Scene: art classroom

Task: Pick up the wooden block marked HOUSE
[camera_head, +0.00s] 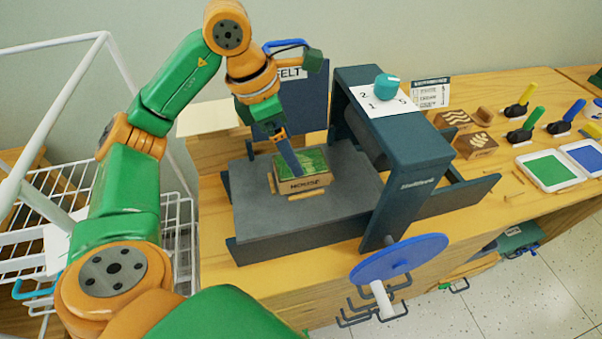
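The wooden block marked HOUSE (303,184) lies on the grey bed (255,208) of a dark press. Its top face is green with pale lines, and the word is on the side facing me. My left gripper (292,158) points down over the block's left part, with a dark finger reaching to or just above its green top. I cannot tell whether it touches the block. The fingers overlap in this view, so their opening is hidden. My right gripper is not in view.
The press frame (403,135) with a blue handwheel (398,258) stands right of the block. A FELT board (300,98) stands behind it. Other carved blocks (475,145), rollers (525,126) and ink trays (549,170) sit at right. A white wire rack (178,235) is at left.

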